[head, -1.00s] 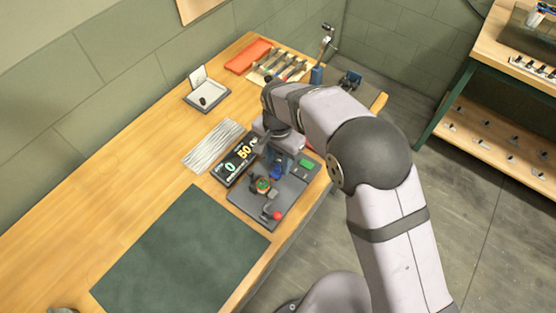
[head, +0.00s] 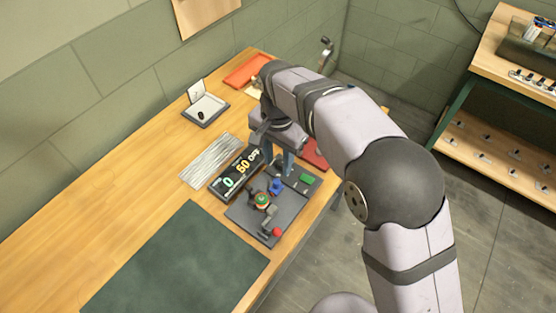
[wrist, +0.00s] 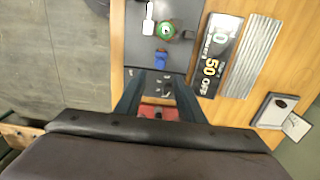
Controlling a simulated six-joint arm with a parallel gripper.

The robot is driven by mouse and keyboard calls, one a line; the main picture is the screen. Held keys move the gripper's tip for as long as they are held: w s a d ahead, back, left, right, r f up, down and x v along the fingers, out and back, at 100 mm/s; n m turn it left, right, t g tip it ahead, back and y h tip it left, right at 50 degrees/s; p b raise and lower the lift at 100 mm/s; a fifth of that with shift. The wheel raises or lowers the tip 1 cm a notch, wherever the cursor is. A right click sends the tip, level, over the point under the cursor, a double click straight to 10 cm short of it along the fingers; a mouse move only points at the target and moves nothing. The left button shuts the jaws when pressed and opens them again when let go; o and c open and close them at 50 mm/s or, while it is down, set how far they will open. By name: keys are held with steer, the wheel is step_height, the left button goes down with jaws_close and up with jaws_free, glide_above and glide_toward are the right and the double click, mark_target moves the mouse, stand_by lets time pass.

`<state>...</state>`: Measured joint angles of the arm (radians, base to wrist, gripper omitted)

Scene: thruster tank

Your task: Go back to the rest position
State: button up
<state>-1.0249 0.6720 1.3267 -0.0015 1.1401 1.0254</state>
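My gripper (head: 287,165) hangs over the back part of a dark grey plate (head: 250,218) on the table. In the wrist view my gripper (wrist: 158,84) has two dark fingers apart, with nothing seen between their tips. The plate carries a round green-topped part (head: 262,200), a blue part (head: 276,186), a red-ball lever (head: 276,232) and a green block (head: 306,178). The blue part (wrist: 161,59) stands apart, just beyond the fingertips in the wrist view.
A display panel (head: 241,172) reads "0", "50" and "OFF". Grey strips (head: 210,160) and a small tray (head: 205,111) lie farther left. A dark green mat (head: 175,265) lies in front, bare. A red item (head: 316,153) is partly hidden behind my gripper. Shelves (head: 500,150) stand at right.

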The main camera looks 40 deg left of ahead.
steer(key=w+d, duration=0.3)
steer(key=d, duration=0.9)
steer(key=w+d, duration=0.4)
steer(key=d, duration=0.8)
steer(key=s+d+f, duration=0.1)
steer(key=s+d, duration=0.4)
steer(key=d, duration=0.4)
steer(key=s+d+f, duration=0.1)
steer(key=s+d, duration=0.5)
steer(key=d, duration=0.4)
steer(key=shift+f, duration=0.15)
steer(key=shift+s+f, duration=0.1)
steer(key=shift+f, duration=0.05)
step_height(320, 180, down, 6)
steer(key=b, duration=0.6)
